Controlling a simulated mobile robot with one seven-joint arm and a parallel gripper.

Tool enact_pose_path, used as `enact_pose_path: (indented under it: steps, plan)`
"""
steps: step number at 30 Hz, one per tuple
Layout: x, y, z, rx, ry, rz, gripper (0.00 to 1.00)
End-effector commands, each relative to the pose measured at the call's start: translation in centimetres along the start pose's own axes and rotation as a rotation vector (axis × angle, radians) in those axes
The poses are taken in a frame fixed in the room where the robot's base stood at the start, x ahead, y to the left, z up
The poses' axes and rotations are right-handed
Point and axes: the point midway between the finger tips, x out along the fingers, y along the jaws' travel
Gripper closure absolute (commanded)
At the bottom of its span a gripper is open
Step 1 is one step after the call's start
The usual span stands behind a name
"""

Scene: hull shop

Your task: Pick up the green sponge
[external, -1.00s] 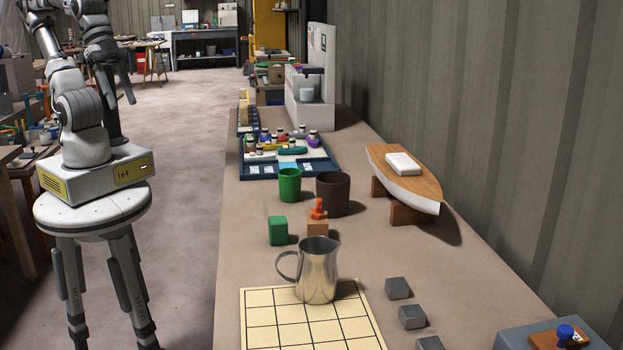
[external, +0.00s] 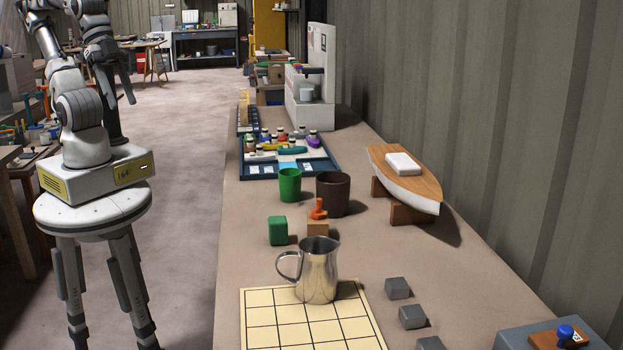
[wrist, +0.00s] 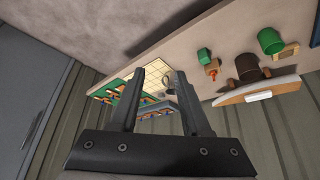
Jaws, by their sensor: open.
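The green sponge (external: 278,231) is a small green block on the long workbench, left of a small wooden block and behind the metal pitcher. In the wrist view the green sponge (wrist: 204,55) shows beyond my fingers, up and to the right. My gripper (external: 123,88) hangs beside my arm, left of the bench and well away from the sponge. In the wrist view my gripper (wrist: 168,73) has its two fingers apart, with nothing held between them.
A metal pitcher (external: 318,270) stands on a gridded board (external: 262,326). A green cup (external: 290,185), a brown cup (external: 333,194) and an orange piece (external: 318,208) on a wooden block (external: 318,229) are near the sponge. A boat model (external: 405,180) stands right.

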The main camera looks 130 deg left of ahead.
Motion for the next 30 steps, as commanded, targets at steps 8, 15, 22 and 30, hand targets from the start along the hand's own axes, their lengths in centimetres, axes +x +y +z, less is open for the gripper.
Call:
enact_pose_path:
  steps: [8,15,22,30]
  plan:
    - [0.0,0.0,0.0,0.000,0.000,0.000,0.26]
    - [0.0,0.0,0.0,0.000,0.000,0.000,0.10]
    - [0.7,0.4,-0.6,-0.011,0.004,0.018,0.10]
    - [6.5,3.5,-5.4,-0.150,0.056,0.134,0.10]
